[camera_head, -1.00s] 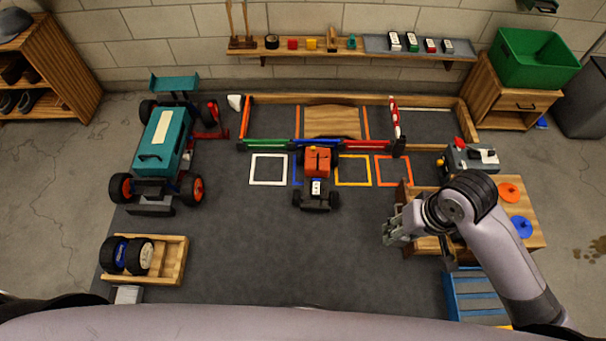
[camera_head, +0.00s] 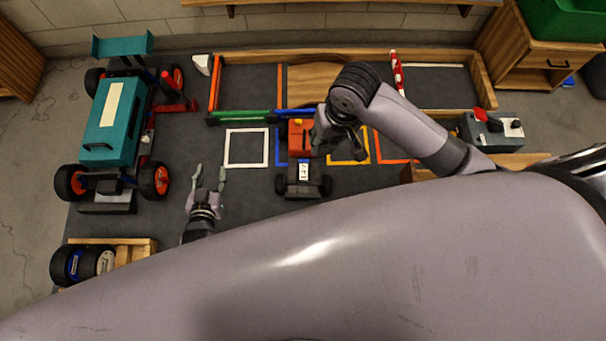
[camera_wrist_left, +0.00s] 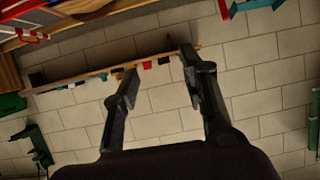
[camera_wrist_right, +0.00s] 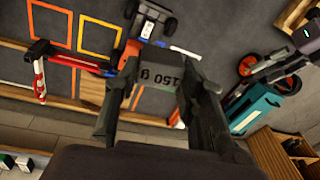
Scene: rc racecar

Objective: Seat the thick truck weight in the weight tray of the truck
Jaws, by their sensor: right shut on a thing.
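The small truck (camera_head: 303,182), black with an orange part and a white label, stands mid-floor in the head view. It also shows at the top of the right wrist view (camera_wrist_right: 152,22). My right gripper (camera_head: 336,140) is at the truck's right side in the picture, partly covering it. It is shut on a dark grey weight (camera_wrist_right: 160,68) marked 150 g, seen between its fingers in the right wrist view. I cannot make out the weight tray or whether the weight touches the truck. My left gripper (camera_head: 208,182) is open and empty, left of the truck.
A large teal buggy (camera_head: 113,130) stands at the left. A wooden crate with wheels (camera_head: 138,250) is at lower left. Coloured square outlines (camera_head: 247,148) mark the floor, with low coloured barriers (camera_head: 240,116) behind. A grey controller box (camera_head: 492,130) is at the right.

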